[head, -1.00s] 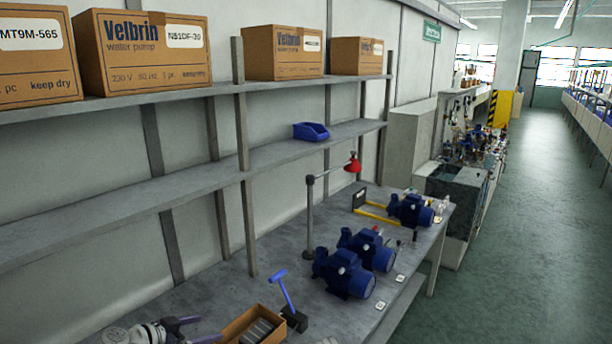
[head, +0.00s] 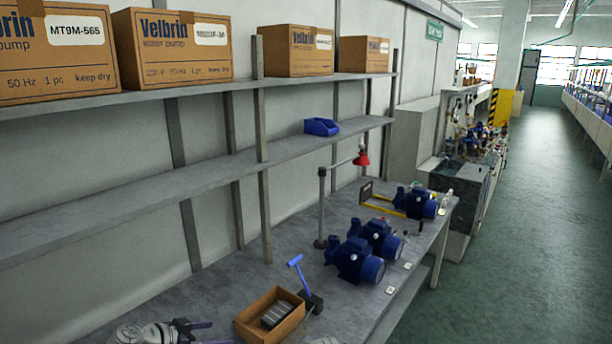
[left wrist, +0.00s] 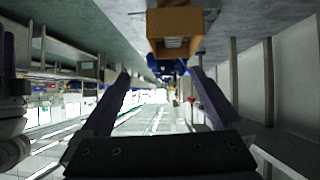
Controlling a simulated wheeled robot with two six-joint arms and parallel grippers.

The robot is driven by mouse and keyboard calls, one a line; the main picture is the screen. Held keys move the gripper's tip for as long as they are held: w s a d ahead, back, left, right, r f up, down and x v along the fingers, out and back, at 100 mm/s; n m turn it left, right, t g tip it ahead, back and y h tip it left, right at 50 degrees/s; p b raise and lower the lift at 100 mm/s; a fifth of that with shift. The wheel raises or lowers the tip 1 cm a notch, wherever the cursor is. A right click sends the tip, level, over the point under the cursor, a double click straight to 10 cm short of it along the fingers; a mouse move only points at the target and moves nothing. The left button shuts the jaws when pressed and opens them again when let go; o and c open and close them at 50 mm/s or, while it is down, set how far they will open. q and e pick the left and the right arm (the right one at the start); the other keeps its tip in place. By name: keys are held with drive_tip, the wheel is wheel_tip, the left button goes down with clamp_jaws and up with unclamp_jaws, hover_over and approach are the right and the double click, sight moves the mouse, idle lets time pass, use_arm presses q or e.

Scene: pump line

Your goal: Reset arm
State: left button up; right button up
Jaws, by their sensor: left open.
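My left gripper (head: 208,333) is at the bottom left of the head view, low over the near end of the bench. Its two dark fingers are apart with nothing between them. In the left wrist view the open fingers (left wrist: 159,76) also frame empty space. An open cardboard box (head: 243,326) with grey parts inside stands on the bench just right of the gripper, apart from it. The box also shows in the left wrist view (left wrist: 155,32), beyond the fingertips. At that view's left edge is part of what looks like my right arm and gripper (left wrist: 6,60), cut off.
A blue-handled tool on a black block (head: 312,303) stands beside the box. Several blue pumps (head: 356,262) and a red lamp on a post (head: 321,210) stand farther along the bench (head: 225,290). Shelves above hold Velbrin cartons (head: 172,48) and a blue bin (head: 321,127). The aisle at right is clear.

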use_arm(q)
drive_tip(key=s+d+f+g+y+b, duration=0.1)
drive_tip(key=s+d+f+g+b, duration=0.1)
drive_tip(key=d+f, duration=0.3)
drive_tip(key=s+d+f+n+g+y+b, duration=0.1)
drive_tip(key=s+d+f+g+y+b, duration=0.1)
drive_tip(key=s+d+f, duration=0.3)
drive_tip(key=s+d+f+g+y+b, duration=0.1)
drive_tip(key=s+d+f+g+b, duration=0.1)
drive_tip(key=d+f, duration=0.3)
drive_tip(key=shift+s+d+f+n+g, duration=0.1)
drive_tip(key=shift+s+n+g, duration=0.05)
drive_tip(key=shift+s+g, duration=0.3)
drive_tip(key=shift+s+d+f+n+g, duration=0.1)
drive_tip(key=shift+s+n+g, duration=0.05)
drive_tip(key=shift+s+g, duration=0.3)
drive_tip(key=shift+s+d+f+n+g+y+b, duration=0.15)
drive_tip(key=shift+s+d+f+n+y+b, duration=0.2)
drive_tip(key=shift+s+y, duration=0.45)
drive_tip(key=shift+s+d+f+n+g+y+b, duration=0.2)
drive_tip(key=shift+s+f+n+y+b, duration=0.2)
drive_tip(key=shift+s+f+y, duration=0.3)
drive_tip(key=shift+s+d+f+n+g+y+b, duration=0.15)
drive_tip(key=shift+s+d+f+n+y+b, duration=0.15)
drive_tip(key=shift+s+y, duration=0.6)
drive_tip(key=shift+w, duration=0.1)
